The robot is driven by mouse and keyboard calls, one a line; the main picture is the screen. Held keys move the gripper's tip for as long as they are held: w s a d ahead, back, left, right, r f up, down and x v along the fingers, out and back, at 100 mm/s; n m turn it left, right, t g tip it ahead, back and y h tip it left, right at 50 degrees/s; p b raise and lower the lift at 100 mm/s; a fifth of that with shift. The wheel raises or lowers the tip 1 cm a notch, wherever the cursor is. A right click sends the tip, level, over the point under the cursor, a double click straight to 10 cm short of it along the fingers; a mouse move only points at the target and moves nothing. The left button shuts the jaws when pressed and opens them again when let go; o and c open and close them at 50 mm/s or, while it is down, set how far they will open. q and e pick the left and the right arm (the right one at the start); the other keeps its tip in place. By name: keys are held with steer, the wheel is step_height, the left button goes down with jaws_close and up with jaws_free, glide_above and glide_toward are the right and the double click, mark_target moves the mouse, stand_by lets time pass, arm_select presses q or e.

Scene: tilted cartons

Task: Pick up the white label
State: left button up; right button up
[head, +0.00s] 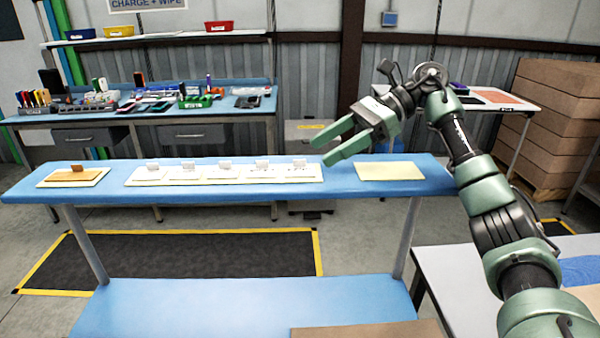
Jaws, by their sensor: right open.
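A long pale strip (226,181) lies along the middle of the blue table (330,190). Several small whitish upright pieces stand on it in a row, with flat white patches at their feet, such as the rightmost piece (299,163). I cannot tell which of these is the white label. My right gripper (320,153) is open and empty. Its two green fingers point left and down, above the table's right half and in front of its back edge, apart from the pieces. My left gripper is not in view.
A pale pad (390,171) lies bare at the table's right. Another pad (52,182) at the left carries a brown piece (72,175). A cluttered workbench (150,115) stands behind; stacked cartons (560,120) stand at the back right. A white table (460,280) is at the front right.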

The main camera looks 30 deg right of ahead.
mark_target(309, 169)
steer(key=p+x, duration=0.2)
steer(key=x, duration=0.2)
steer(key=shift+a, duration=0.4)
steer(key=shift+w+a+f, duration=0.1)
steer(key=shift+a+f, duration=0.15)
steer(key=shift+a, duration=0.05)
steer(key=c, duration=1.2)
steer(key=shift+f, duration=0.1)
jaws_close()
